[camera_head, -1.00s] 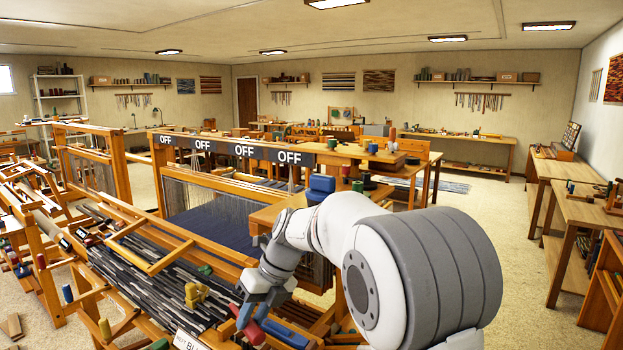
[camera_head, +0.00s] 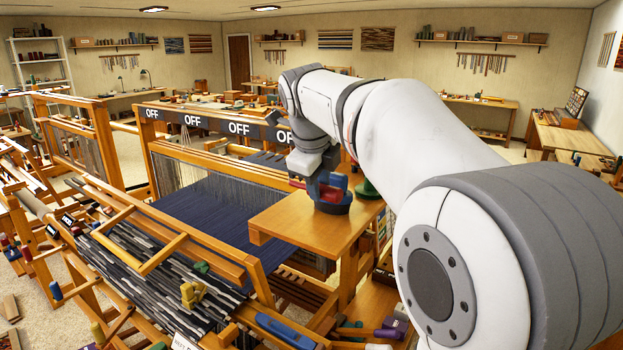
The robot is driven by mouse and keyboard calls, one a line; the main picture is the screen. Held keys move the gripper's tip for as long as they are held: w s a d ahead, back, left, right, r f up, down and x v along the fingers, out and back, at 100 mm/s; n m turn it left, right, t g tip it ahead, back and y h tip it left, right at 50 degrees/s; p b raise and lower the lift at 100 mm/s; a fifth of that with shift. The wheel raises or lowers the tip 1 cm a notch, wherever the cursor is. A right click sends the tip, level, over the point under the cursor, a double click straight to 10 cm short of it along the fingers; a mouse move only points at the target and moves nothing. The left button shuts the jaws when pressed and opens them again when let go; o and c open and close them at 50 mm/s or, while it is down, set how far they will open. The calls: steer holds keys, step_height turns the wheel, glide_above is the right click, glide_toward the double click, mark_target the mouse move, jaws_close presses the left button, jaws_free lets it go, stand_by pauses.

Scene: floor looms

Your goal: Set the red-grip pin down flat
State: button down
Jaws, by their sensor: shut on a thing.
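My gripper (camera_head: 322,183) is over the wooden stand (camera_head: 290,225) beside the loom, its fingers pointing down. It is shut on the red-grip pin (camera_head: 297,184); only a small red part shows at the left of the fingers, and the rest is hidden.
A green object (camera_head: 367,190) is on the stand, just right of the blue one. The front left of the stand top is bare. The loom's dark blue cloth (camera_head: 225,212) lies to the left, below a beam with OFF signs (camera_head: 239,128). A blue bar (camera_head: 285,331) lies lower down.

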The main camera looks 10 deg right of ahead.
steer(key=shift+a, duration=0.2)
steer(key=shift+s+a+r, duration=0.1)
steer(key=shift+a, duration=0.05)
steer(key=b, duration=0.5)
glide_above(317, 228)
steer(key=s, duration=0.2)
steer(key=shift+w+a+f, duration=0.15)
steer(key=shift+a+f, duration=0.05)
steer(key=shift+f, duration=1)
steer(key=shift+w+a+f, duration=0.1)
steer(key=shift+a+f, duration=0.05)
steer(key=shift+f, duration=1)
steer(key=shift+f, duration=0.15)
steer(key=shift+f+b, duration=0.75)
steer(key=shift+f, duration=0.1)
steer(key=shift+f, duration=0.1)
steer(key=shift+f+b, duration=0.4)
steer(key=shift+b, duration=0.05)
